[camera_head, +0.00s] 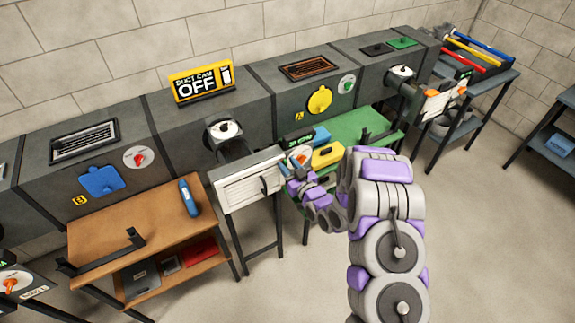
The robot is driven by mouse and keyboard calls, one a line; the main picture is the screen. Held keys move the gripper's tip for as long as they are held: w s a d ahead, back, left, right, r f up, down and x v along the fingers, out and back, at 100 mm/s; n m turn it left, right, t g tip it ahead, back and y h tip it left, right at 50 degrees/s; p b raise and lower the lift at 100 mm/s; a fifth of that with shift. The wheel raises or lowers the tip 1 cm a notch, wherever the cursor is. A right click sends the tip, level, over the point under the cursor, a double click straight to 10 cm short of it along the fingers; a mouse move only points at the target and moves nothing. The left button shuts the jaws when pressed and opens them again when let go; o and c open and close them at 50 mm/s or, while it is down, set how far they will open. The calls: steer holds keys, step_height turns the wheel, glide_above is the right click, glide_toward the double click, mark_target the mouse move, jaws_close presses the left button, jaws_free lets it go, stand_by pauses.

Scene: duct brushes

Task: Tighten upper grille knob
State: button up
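A white slatted grille panel (236,188) with a black handle stands on a dark stand in front of the duct, left of my arm. A small orange-red knob (303,158) on a pale plate shows just beyond the panel's right end. My gripper (291,177) is at that end, just below and left of the knob in the picture. Its fingers are small and partly merged with the clutter behind. I cannot tell whether they touch the knob or whether they are open or shut. My wrist and arm hide part of the area to the right.
A green table (362,124) holds a yellow box (327,155) close behind my gripper. A brown bench (150,222) stands at left. The grey duct (270,100) runs along the wall, with an "OFF" sign (202,83) on top.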

steer(key=shift+w+a, duration=0.2)
steer(key=shift+w, duration=0.2)
jaws_close()
